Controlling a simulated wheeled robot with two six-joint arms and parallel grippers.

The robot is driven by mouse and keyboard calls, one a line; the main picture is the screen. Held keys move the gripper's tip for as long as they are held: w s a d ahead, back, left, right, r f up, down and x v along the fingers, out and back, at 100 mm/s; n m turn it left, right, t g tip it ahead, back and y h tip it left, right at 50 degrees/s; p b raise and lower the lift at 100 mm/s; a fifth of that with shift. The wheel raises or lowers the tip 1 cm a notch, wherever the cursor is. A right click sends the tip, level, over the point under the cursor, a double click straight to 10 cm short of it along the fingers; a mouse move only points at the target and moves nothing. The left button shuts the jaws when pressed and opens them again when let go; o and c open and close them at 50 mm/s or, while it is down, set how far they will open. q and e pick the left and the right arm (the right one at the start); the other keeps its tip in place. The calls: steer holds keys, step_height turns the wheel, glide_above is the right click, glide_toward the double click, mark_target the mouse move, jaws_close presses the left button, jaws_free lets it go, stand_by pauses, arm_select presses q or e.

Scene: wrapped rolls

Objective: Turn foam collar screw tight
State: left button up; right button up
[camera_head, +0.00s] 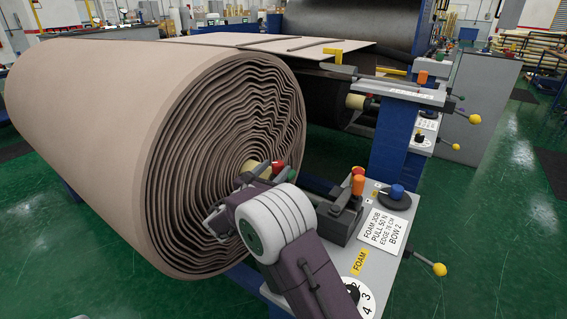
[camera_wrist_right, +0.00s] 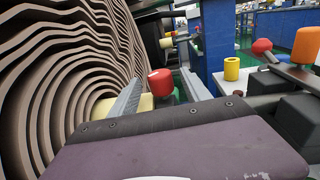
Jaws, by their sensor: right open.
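The end of the big brown foam roll (camera_head: 225,150) faces me, with a pale yellow collar (camera_head: 252,169) at its core. A red screw knob (camera_head: 278,166) sits beside the collar. In the right wrist view the yellow collar (camera_wrist_right: 108,106) is partly hidden by my finger, and the red knob (camera_wrist_right: 160,82) shows between the two grey fingers. My right gripper (camera_wrist_right: 163,76) is open, with its fingers on either side of the knob; whether they touch it I cannot tell. In the head view my wrist hides part of the roll's lower face. My left gripper is out of view.
A grey stand (camera_head: 385,225) with an orange knob (camera_head: 358,186), a blue knob (camera_head: 397,192) and a label plate (camera_head: 378,233) is right of my wrist. A yellow-tipped lever (camera_head: 438,269) sticks out there. Green floor (camera_head: 490,230) is open farther right.

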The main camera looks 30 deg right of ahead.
mark_target(282, 161)
steer(key=x, duration=0.5)
steer(key=shift+w+d, duration=0.25)
jaws_close()
steer(key=m+g+p, duration=0.1)
steer(key=m+g+h+p, duration=0.1)
steer(key=g+p, duration=0.1)
steer(key=m+g+h+p, duration=0.1)
steer(key=shift+s+d+r+p, duration=0.2)
steer(key=shift+s+r+p, duration=0.15)
steer(key=shift+p, duration=0.05)
steer(key=shift+s+f+m+g+h+p, duration=0.15)
steer(key=shift+m+g+h+p, duration=0.1)
steer(key=shift+m+g, duration=0.25)
steer(key=shift+s+f+m+g+h+p, duration=0.15)
steer(key=shift+m+g+h+p, duration=0.15)
steer(key=shift+g, duration=0.4)
jaws_free()
steer(key=shift+d, duration=0.1)
